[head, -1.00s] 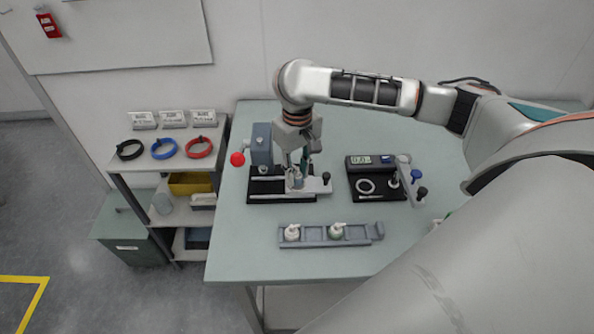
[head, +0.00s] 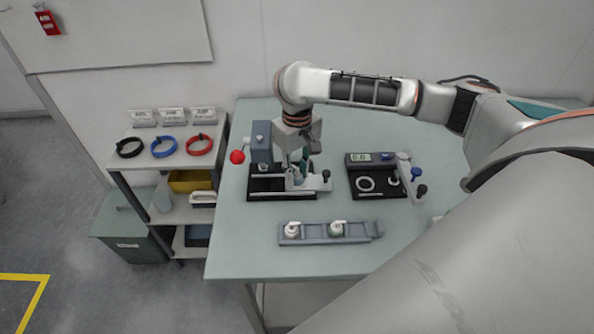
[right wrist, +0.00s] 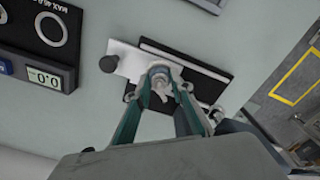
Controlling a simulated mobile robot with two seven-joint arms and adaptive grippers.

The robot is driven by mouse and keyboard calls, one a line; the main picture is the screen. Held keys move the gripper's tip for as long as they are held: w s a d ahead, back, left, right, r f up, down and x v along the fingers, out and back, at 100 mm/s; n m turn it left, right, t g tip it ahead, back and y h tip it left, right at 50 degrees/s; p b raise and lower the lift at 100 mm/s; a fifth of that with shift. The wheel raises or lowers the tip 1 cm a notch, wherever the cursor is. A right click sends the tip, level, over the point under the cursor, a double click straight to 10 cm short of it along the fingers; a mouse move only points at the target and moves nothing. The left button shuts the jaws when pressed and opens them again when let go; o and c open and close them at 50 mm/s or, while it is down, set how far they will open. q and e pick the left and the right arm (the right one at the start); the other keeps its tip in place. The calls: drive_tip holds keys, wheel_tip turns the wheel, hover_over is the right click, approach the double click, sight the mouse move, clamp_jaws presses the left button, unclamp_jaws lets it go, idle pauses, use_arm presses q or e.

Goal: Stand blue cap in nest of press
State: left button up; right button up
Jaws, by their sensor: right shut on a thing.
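My right gripper (head: 298,170) is over the press, pointing down, with its teal fingers shut on a small pump-type cap. In the right wrist view the fingertips (right wrist: 162,84) close around the cap (right wrist: 161,74), which looks pale with a bluish-grey tint. The press (head: 262,143) has a grey-blue column, a red ball handle and a black base. The cap is at the light slide plate (head: 321,183), where the nest lies. The fingers and cap hide the nest, so I cannot tell whether the cap is seated. My left gripper is not in view.
A grey rack (head: 313,240) in front holds a white cap (head: 292,229) and a pale greenish cap (head: 337,228). A gauge (head: 372,158) with a digital display stands right of the press. A shelf (head: 121,166) with coloured rings is at the left.

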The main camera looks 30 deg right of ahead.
drive_tip(key=o, duration=0.7)
drive_tip(key=shift+o, duration=0.2)
drive_tip(key=shift+r, duration=3.5)
